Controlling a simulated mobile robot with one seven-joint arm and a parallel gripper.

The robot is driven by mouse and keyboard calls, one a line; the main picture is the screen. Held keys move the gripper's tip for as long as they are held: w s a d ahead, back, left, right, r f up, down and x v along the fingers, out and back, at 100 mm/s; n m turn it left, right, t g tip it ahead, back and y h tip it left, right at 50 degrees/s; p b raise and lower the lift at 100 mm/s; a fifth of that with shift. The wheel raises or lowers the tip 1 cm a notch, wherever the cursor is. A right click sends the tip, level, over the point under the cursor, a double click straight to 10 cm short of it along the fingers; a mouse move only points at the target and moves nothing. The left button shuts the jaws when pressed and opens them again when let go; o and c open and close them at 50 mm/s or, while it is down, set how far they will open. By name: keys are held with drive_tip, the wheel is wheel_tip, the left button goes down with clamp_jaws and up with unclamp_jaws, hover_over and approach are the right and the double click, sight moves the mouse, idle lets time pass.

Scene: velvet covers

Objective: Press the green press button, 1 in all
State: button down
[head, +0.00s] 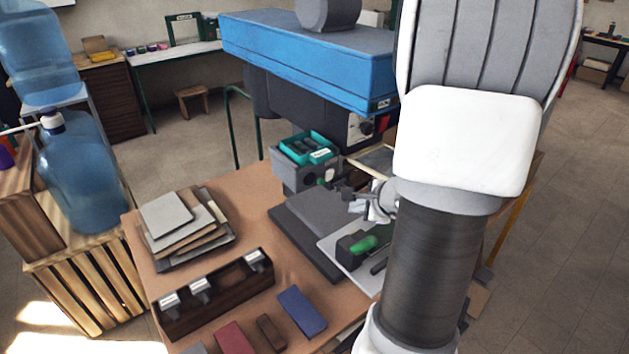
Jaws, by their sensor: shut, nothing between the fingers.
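The green press button (364,244) sits on a small dark box on a light grey plate (338,262) at the right part of the table. My gripper (352,198) is just behind and above the button in the picture, apart from it as far as I can see. Its fingers point left, and they are shut and empty. My white and dark grey arm hides the area right of the button.
A blue-topped machine (310,60) overhangs the table behind my gripper. A grey box with a teal tray (308,148) stands behind the dark base. Stacked tiles (165,215), a wooden rack (215,300) and coloured blocks (301,311) lie left and front.

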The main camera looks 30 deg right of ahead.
sight(321, 181)
drive_tip(key=shift+d, duration=0.1)
drive_tip(key=w, duration=0.8)
drive_tip(key=shift+w+a+p, duration=0.35)
drive_tip(key=shift+a+p, duration=0.05)
drive_tip(key=shift+w, duration=0.1)
idle(1.8)
drive_tip(key=shift+w, duration=0.3)
drive_tip(key=shift+w+a, duration=0.1)
drive_tip(key=shift+w, duration=0.5)
idle(0.9)
drive_tip(key=shift+s+b, duration=0.1)
drive_tip(key=shift+b, duration=0.25)
drive_tip(key=shift+s+b, duration=0.3)
drive_tip(key=shift+s, duration=0.6)
